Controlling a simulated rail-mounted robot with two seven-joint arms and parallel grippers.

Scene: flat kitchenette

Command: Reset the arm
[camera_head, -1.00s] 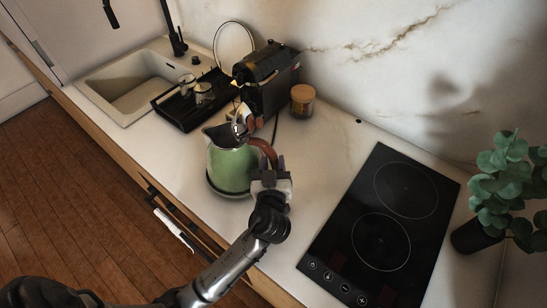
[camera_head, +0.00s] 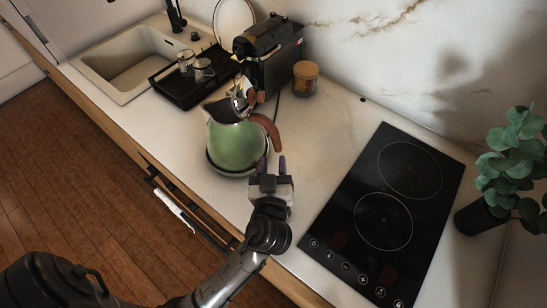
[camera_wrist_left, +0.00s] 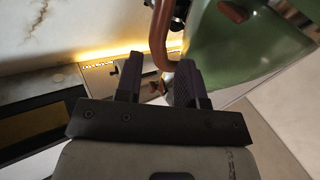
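My left gripper (camera_head: 272,166) is in front of and to the right of the green kettle, low over the counter. Its two dark fingers stand apart with nothing held between them. In the left wrist view the gripper (camera_wrist_left: 158,82) is also open and empty, with the kettle's brown handle (camera_wrist_left: 160,38) beyond the fingertips. The green kettle (camera_head: 234,145) stands upright on a dark base, its brown handle (camera_head: 268,128) towards the right. Its green body (camera_wrist_left: 240,40) fills the upper right of the wrist view. My right gripper is not in view.
A black hob (camera_head: 385,205) lies right of the gripper, with a potted plant (camera_head: 512,160) beyond it. A coffee machine (camera_head: 270,55), a wooden-lidded jar (camera_head: 305,78), a black tray (camera_head: 188,92) with glasses and a sink (camera_head: 125,65) are behind. Bare counter separates kettle and hob.

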